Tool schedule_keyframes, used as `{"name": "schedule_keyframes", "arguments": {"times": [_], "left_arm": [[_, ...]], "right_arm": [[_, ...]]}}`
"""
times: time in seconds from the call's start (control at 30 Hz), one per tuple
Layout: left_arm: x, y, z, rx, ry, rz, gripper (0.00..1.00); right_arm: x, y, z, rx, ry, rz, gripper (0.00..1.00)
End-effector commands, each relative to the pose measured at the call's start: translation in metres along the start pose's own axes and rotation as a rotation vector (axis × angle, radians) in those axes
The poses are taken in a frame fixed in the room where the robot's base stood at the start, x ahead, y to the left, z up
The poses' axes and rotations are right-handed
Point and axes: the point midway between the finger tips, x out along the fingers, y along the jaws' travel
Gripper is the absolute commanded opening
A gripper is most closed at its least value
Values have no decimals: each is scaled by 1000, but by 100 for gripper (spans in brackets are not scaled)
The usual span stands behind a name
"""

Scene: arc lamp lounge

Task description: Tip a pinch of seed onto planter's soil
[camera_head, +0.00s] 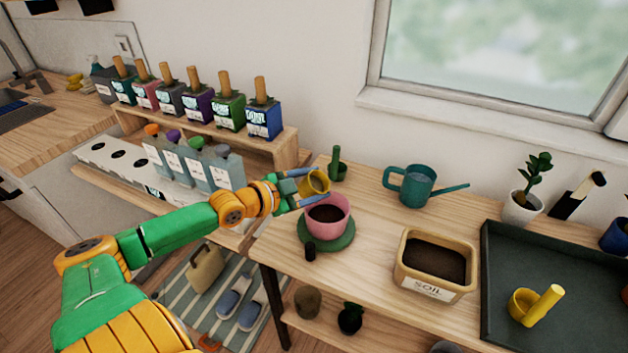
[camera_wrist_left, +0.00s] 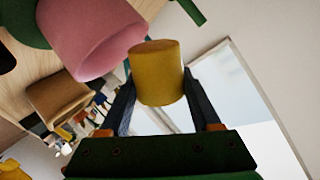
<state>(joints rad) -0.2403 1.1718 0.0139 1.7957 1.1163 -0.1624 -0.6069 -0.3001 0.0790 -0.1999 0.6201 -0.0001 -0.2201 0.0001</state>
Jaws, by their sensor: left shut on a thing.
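My left gripper (camera_head: 299,187) is shut on a small yellow cup (camera_head: 316,182) and holds it just above the back rim of the pink planter (camera_head: 331,231). The cup looks tilted; its contents cannot be made out. In the left wrist view the cup (camera_wrist_left: 157,75) sits between the two fingers (camera_wrist_left: 157,95), beside the pink planter (camera_wrist_left: 92,38). The planter stands upright on a green saucer (camera_head: 341,243), with dark soil (camera_head: 325,214) inside. No seed can be made out on the soil. My right gripper is not in view.
A soil bin (camera_head: 436,289) and a teal watering can (camera_head: 416,185) stand to the right on the wooden table. A dark tray (camera_head: 575,285) holds a yellow scoop (camera_head: 535,306). A small green item (camera_head: 338,168) stands behind the cup. Seed boxes (camera_head: 229,110) line a shelf at left.

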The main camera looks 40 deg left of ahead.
Motion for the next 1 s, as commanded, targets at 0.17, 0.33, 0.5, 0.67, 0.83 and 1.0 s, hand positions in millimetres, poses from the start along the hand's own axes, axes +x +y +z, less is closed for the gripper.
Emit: {"name": "schedule_keyframes", "arguments": {"times": [0.17,0.33,0.5,0.67,0.83,1.0], "left_arm": [[0,-1,-2,25,-14,0,4],[0,-1,-2,57,-31,0,4],[0,-1,-2,88,-50,2,4],[0,0,-3,128,-73,3,4],[1,2,-3,186,-105,6,4],[1,2,-2,230,-132,7,4]], "right_arm": [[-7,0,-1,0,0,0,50],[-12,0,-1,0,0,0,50],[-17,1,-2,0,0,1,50],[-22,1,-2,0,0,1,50],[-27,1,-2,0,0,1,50],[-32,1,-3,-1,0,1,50]]}}
